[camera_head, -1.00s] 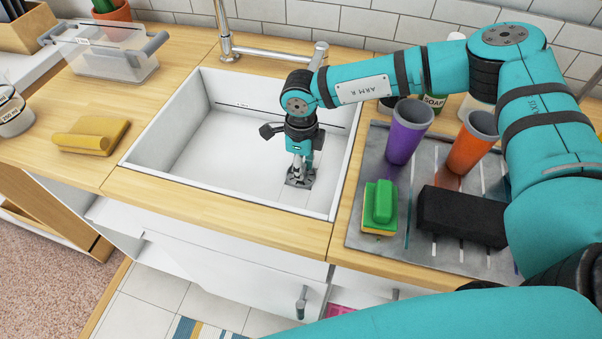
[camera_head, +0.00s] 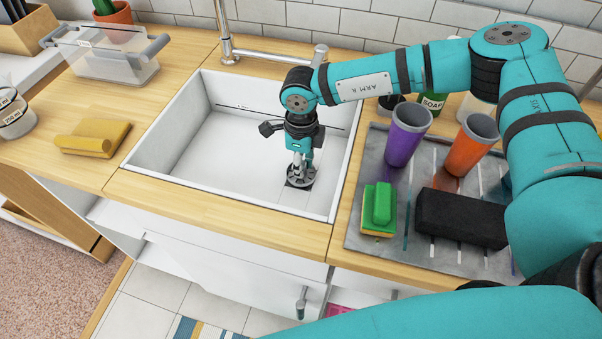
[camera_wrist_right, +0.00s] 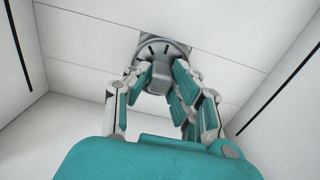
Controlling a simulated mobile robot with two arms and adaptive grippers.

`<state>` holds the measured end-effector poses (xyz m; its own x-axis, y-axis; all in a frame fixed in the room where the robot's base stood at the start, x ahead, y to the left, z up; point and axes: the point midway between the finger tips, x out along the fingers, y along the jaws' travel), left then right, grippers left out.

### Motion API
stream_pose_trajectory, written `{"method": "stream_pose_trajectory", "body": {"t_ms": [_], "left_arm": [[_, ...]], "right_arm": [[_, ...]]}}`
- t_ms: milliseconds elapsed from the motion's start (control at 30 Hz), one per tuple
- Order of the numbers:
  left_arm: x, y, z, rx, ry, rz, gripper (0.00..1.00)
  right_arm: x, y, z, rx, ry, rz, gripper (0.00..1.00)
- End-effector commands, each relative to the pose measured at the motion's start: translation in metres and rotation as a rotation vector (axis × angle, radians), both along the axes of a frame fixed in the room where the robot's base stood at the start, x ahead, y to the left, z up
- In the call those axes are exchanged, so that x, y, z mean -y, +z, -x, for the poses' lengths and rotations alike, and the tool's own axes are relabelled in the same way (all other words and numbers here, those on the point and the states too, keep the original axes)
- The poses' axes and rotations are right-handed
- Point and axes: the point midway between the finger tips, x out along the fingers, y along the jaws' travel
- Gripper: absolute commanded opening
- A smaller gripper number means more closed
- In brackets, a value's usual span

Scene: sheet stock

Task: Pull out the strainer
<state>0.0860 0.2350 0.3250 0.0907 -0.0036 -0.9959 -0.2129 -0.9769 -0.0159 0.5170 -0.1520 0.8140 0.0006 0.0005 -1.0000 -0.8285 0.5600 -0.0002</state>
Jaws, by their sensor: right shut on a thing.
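The strainer (camera_head: 301,177) is a round grey disc with slots and a knob. It is over the drain opening (camera_head: 291,186) in the sink floor, and a dark part of the opening shows just below it. My right gripper (camera_head: 300,163) points down in the sink and is shut on the strainer's knob. In the right wrist view the fingers (camera_wrist_right: 160,78) close around the grey knob, with the slotted rim of the strainer (camera_wrist_right: 177,48) behind. My left gripper is not in view.
The white sink (camera_head: 215,150) is otherwise empty. The tap (camera_head: 227,35) stands behind it. On the right, a drying mat (camera_head: 372,160) holds a purple cup (camera_head: 406,135), an orange cup (camera_head: 471,143), a green-and-yellow sponge (camera_head: 379,208) and a black block (camera_head: 461,217). A yellow cloth (camera_head: 92,138) lies left.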

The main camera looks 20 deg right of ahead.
Motion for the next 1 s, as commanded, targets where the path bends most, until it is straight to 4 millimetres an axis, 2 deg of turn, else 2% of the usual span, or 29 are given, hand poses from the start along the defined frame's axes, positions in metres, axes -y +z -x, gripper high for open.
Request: {"method": "stream_pose_trajectory", "body": {"t_ms": [533,1000], "left_arm": [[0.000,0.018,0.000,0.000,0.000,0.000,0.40],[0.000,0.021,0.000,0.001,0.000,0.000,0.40]], "right_arm": [[0.000,0.029,0.000,0.001,-0.001,-0.001,0.00],[0.000,0.038,-0.001,0.001,-0.001,0.001,0.00]]}}
